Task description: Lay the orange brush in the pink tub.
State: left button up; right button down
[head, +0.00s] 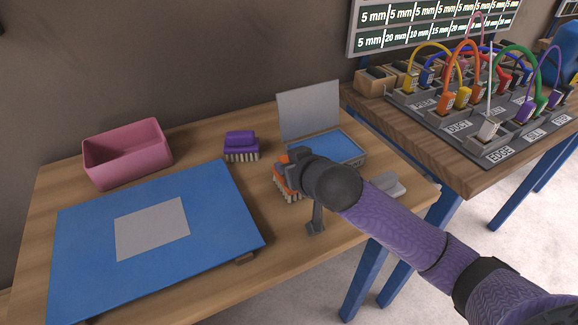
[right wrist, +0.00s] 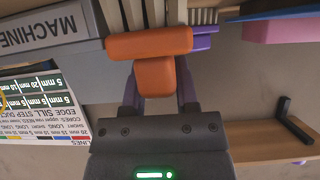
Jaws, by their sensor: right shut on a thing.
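The orange brush (head: 281,179) has pale bristles pointing down and is partly hidden behind my right gripper (head: 293,168). In the right wrist view, my right gripper (right wrist: 158,92) is shut on the handle of the orange brush (right wrist: 150,43). I cannot tell whether its bristles touch the table. The pink tub (head: 112,170) stands at the table's back left, open at the top and empty as far as I see. A pink edge (right wrist: 281,28) shows at the upper right of the right wrist view. My left gripper is not in view.
A purple brush (head: 240,152) stands between the tub and my gripper. A blue board (head: 85,235) with a grey patch covers the front left. An open box with a blue inside (head: 335,147) is behind my gripper. A side table (head: 480,175) holds coloured looped tools.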

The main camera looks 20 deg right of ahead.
jog(key=shift+f, duration=0.1)
jog(key=shift+c, duration=1.8)
grip_release()
